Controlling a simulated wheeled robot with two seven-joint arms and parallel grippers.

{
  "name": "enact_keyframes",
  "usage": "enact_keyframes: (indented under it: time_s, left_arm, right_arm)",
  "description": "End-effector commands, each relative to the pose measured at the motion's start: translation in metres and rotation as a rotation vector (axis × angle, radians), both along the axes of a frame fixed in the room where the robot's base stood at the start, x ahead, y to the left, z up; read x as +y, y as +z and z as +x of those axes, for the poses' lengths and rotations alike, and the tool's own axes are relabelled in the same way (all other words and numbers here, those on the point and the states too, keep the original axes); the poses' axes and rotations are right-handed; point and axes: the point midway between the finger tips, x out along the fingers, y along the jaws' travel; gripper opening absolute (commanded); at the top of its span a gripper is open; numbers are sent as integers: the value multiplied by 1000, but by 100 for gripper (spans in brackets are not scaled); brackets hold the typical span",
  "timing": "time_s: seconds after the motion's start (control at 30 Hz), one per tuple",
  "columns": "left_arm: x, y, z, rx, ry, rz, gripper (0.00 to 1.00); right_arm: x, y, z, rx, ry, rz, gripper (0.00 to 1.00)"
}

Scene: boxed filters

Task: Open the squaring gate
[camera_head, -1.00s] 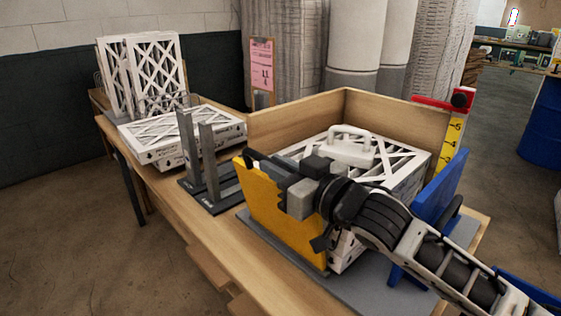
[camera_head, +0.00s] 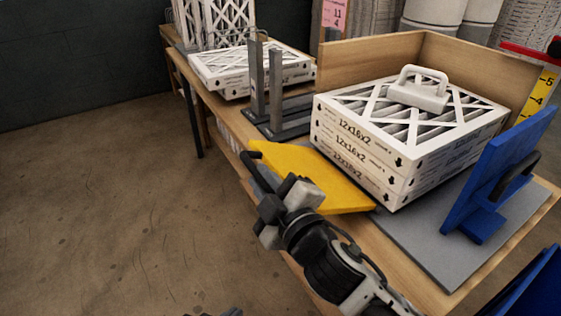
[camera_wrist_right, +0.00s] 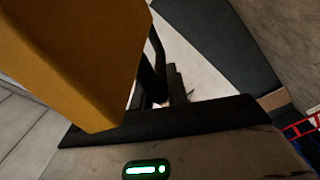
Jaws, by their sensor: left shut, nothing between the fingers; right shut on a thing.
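The yellow squaring gate (camera_head: 325,180) is folded down and lies nearly flat, out over the bench's front edge. Its black handle (camera_head: 262,172) is at its left side. My right gripper (camera_head: 270,190) is shut on this handle. In the right wrist view the yellow gate panel (camera_wrist_right: 75,60) fills the upper left, close to the gripper; the grasp itself is partly hidden. The stack of white boxed filters (camera_head: 365,150) stands behind the gate, its front face uncovered. My left gripper (camera_head: 228,312) shows only as a dark sliver at the bottom edge, shut and empty.
A wooden corner fence (camera_head: 370,60) backs the stack. A blue upright plate (camera_head: 490,175) with a black handle stands at its right on the grey base (camera_head: 420,240). A white handled block (camera_head: 420,88) sits on the stack. Dark metal uprights (camera_head: 275,90) stand left. The floor front left is clear.

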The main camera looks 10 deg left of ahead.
Motion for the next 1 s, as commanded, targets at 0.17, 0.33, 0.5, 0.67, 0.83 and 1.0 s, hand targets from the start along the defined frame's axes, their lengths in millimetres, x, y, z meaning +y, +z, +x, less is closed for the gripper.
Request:
enact_keyframes:
  time_s: [0.17,0.33,0.5,0.67,0.83,1.0]
  left_arm:
    - [-2,-7,-2,1,5,-19,0]
    - [-2,-8,-4,2,9,-31,0]
    - [-2,-7,-4,-4,9,-34,0]
    - [-2,-7,-3,-5,9,-33,0]
    - [-2,-7,-3,-5,10,-32,0]
    - [-2,-6,-2,-7,10,-32,0]
  right_arm:
    - [7,-24,-6,-56,-1,-70,0]
    - [10,-34,-8,-93,-2,-112,0]
    - [11,-39,-9,-109,-2,-133,0]
    - [11,-40,-9,-113,-2,-137,0]
    - [11,-39,-9,-112,-3,-137,0]
    - [11,-39,-9,-111,-3,-136,36]
